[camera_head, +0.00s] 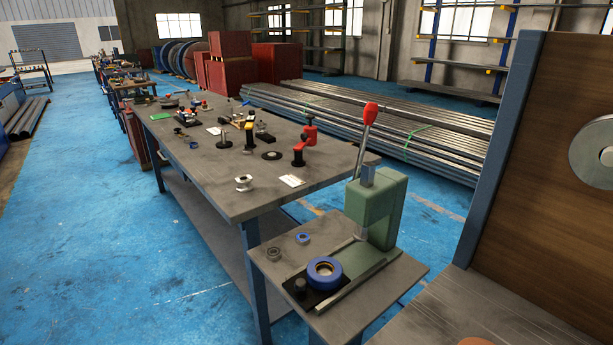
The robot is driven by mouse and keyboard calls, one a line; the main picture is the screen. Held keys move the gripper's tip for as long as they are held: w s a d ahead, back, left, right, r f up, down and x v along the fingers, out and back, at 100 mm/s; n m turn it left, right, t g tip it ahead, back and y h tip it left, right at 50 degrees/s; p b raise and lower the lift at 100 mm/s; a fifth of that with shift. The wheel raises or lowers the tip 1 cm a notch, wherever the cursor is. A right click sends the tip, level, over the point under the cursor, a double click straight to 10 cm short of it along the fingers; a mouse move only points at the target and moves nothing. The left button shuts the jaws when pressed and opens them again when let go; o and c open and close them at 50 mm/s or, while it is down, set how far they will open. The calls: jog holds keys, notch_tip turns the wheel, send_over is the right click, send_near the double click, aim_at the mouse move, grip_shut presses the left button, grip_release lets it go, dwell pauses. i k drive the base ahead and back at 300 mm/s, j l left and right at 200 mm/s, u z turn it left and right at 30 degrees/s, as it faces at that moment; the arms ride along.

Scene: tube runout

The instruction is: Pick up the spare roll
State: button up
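No thing in view is marked as the spare roll, so I cannot tell for certain which it is. A small pale, spool-shaped roll (243,183) sits upright near the front of the long grey workbench (215,205). A larger blue ring-shaped part (324,272) lies on a black plate on the small side table. A small blue ring (302,238) and a dark grey ring-shaped part (273,254) lie loose on the same table. My gripper is not in view.
A green press (381,210) with a red-knobbed lever stands on the small side table (340,320). Red clamp-like tools (304,146) and a white card (291,181) are on the bench. A wooden panel (560,140) blocks the right. Blue floor (110,240) is clear at left.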

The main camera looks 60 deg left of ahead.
aim_at(244, 185)
jog(key=u, duration=2.2)
jog(key=i+j+z, duration=0.3)
jog(key=i+j, duration=1.5)
